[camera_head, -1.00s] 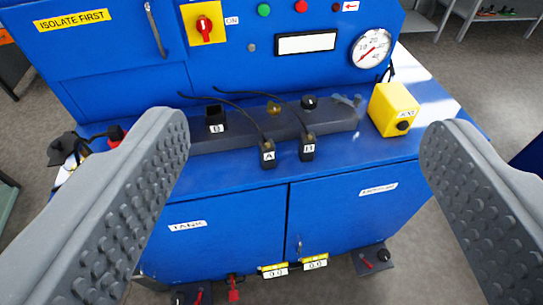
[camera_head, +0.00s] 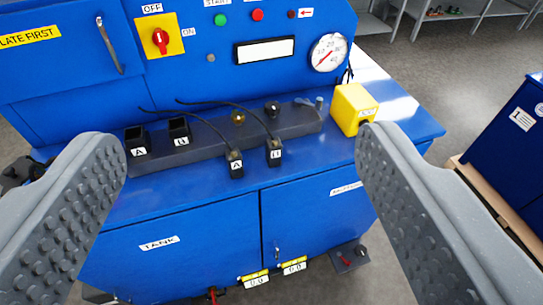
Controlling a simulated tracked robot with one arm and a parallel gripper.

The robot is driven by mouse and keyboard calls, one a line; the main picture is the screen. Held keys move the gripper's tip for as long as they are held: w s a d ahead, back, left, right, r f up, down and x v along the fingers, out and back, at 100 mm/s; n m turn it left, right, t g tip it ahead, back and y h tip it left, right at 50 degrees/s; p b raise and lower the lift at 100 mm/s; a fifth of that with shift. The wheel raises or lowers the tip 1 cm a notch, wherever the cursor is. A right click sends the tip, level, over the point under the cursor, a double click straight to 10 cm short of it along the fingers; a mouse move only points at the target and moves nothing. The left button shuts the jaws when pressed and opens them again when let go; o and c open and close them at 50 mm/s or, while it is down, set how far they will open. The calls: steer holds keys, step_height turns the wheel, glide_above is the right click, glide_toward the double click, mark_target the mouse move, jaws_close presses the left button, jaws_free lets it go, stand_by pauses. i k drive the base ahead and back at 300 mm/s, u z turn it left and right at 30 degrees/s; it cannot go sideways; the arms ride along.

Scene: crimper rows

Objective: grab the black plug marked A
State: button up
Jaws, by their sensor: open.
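The black plug marked A (camera_head: 236,164) hangs on a black cable at the front edge of the blue machine's ledge. A second black plug marked B (camera_head: 274,153) hangs just right of it. Black sockets marked A (camera_head: 138,141) and B (camera_head: 180,132) stand at the left on the dark grey block (camera_head: 215,135). My gripper (camera_head: 242,165) is open and empty, its two grey ridged fingers wide apart at left and right. Plug A appears between the fingers in the picture, but farther off, touching neither finger.
A yellow box (camera_head: 352,104) sits on the ledge at the right, near my right finger in the picture. The blue panel behind has a red switch (camera_head: 160,38) and a gauge (camera_head: 329,52). Cabinet doors are below. Another blue cabinet (camera_head: 510,135) stands at far right.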

mark_target(234, 158)
steer(key=z, duration=0.7)
steer(key=k, duration=0.85)
steer(key=z, duration=0.8)
steer(key=k, duration=0.45)
steer(key=i, duration=1.2)
steer(key=u, duration=0.75)
steer(key=i, duration=0.7)
steer(key=u, duration=0.2)
